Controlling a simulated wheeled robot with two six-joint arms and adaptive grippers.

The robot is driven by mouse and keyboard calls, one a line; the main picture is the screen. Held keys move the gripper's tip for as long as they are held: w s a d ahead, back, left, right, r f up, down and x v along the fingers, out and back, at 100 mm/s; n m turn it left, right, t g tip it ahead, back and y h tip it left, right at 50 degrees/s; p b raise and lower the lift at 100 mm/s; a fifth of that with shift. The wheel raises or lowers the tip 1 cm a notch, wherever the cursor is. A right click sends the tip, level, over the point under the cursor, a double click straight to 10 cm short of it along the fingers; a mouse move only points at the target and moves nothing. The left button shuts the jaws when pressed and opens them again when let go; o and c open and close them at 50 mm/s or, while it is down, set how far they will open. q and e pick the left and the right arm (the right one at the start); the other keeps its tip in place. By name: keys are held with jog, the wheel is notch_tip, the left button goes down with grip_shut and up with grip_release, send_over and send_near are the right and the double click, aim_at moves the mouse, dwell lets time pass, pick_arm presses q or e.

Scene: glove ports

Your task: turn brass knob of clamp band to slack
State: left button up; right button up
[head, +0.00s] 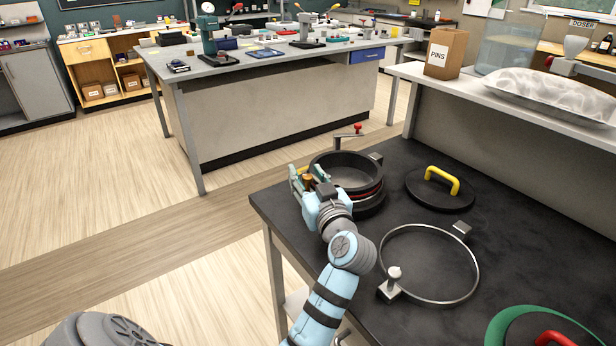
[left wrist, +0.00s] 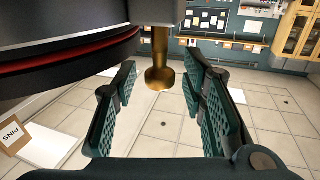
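The brass knob (head: 308,181) sits on the left side of a round black port (head: 347,172) at the table's far left corner. In the left wrist view the knob (left wrist: 159,70) hangs on a short brass stem below the dark port (left wrist: 70,55), which has a red ring. My left gripper (head: 304,184) is at the knob. In the left wrist view its green-padded fingers (left wrist: 161,95) are open, one on each side of the knob. I see a gap between the knob and each pad. The clamp band is hard to tell from the port. My right gripper is not in view.
On the black table (head: 345,275) lie a loose metal ring (head: 477,275) with a pale knob, a black lid with a yellow handle (head: 440,178), and a green ring (head: 500,325) around a red-handled lid. A red-tipped lever (head: 357,129) sticks out behind the port.

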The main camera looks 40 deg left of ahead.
aim_at(308, 176)
pick_arm(q)
notch_tip(308, 176, up, 10)
jog(key=shift+r, duration=0.1)
dwell(0.4)
